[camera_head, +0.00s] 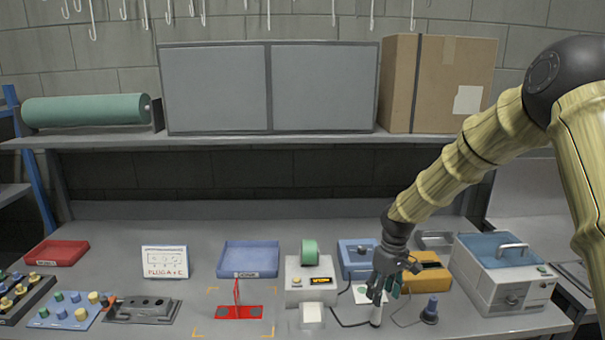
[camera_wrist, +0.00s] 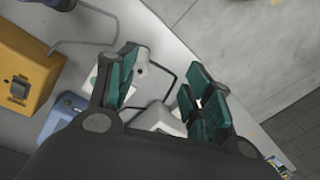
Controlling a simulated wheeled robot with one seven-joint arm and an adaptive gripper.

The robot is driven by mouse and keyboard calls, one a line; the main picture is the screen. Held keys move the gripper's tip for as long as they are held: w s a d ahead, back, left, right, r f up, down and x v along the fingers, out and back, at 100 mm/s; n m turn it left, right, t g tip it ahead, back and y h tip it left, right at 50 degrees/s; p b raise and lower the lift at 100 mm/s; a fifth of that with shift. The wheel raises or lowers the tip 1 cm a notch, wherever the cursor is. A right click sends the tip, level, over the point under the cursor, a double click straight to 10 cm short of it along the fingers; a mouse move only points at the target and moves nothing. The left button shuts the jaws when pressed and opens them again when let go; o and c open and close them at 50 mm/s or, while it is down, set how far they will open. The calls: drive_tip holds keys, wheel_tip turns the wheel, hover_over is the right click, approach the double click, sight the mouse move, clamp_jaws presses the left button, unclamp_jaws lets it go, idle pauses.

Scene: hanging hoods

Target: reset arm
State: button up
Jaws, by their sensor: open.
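My gripper (camera_head: 385,285) is at the end of my arm, pointing down over the right half of the bench. In the wrist view my gripper (camera_wrist: 160,95) shows two dark fingers with green pads, spread apart with nothing held between them. A white cylindrical tool (camera_head: 376,316) stands just below the fingertips in the head view; in the wrist view a white piece (camera_wrist: 143,77) shows beside the left finger. I cannot tell whether the finger touches it.
A yellow box (camera_head: 428,273), a blue-lidded machine (camera_head: 505,275) and a dark blue knob (camera_head: 430,309) stand close right of my gripper. A white device (camera_head: 310,282), blue tray (camera_head: 248,260) and red fixture (camera_head: 238,312) lie left. A shelf (camera_head: 260,140) with a cardboard box (camera_head: 440,85) is above.

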drive_tip(key=s+a+f+m+b, duration=0.1)
drive_tip(key=s+f, duration=0.7)
drive_tip(key=f, duration=0.3)
drive_tip(key=s+a+f+m, duration=0.1)
drive_tip(key=s+a+f, duration=0.1)
drive_tip(key=s+f, duration=0.85)
drive_tip(key=s+d+f+m, duration=0.1)
drive_tip(key=s+f, duration=0.3)
drive_tip(key=s, duration=0.5)
drive_tip(key=s+d+f+m+b, duration=0.1)
drive_tip(key=s+f, duration=0.3)
drive_tip(key=s, duration=0.6)
drive_tip(key=s+d+f+m+b, duration=0.1)
drive_tip(key=s+f, duration=0.3)
drive_tip(key=s, duration=0.6)
drive_tip(key=shift+s+d+m+h, duration=0.15)
drive_tip(key=shift+s+m+h, duration=0.1)
drive_tip(key=shift+m+h, duration=0.2)
